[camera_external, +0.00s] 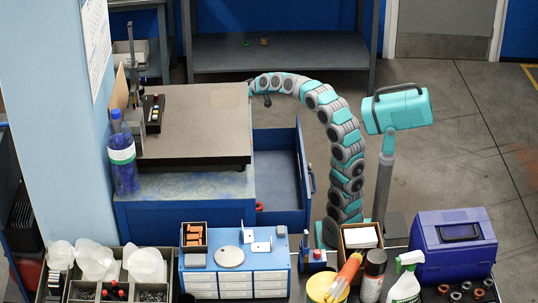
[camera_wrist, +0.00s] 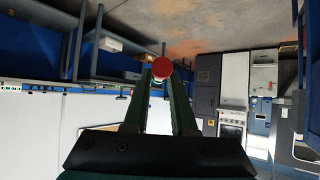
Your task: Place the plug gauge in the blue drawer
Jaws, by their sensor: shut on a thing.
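The plug gauge shows in the wrist view as a round red end (camera_wrist: 161,65) with a paler part below it, between the fingertips of my gripper (camera_wrist: 160,80). My gripper is shut on it. In the external view my arm arches over to the back right corner of the grey surface plate; my gripper and the gauge are too small to make out clearly there. The blue drawer (camera_external: 278,180) stands pulled open on the right of the blue cabinet (camera_external: 180,212), below the plate. The arm's end is above and behind the drawer.
The grey surface plate (camera_external: 205,115) carries a height stand (camera_external: 134,70) and a small black box (camera_external: 154,113) at its left. A blue bottle (camera_external: 122,160) stands at its front left. A teal lamp-like head (camera_external: 397,110) rises right of my arm. Bins and tools crowd the front.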

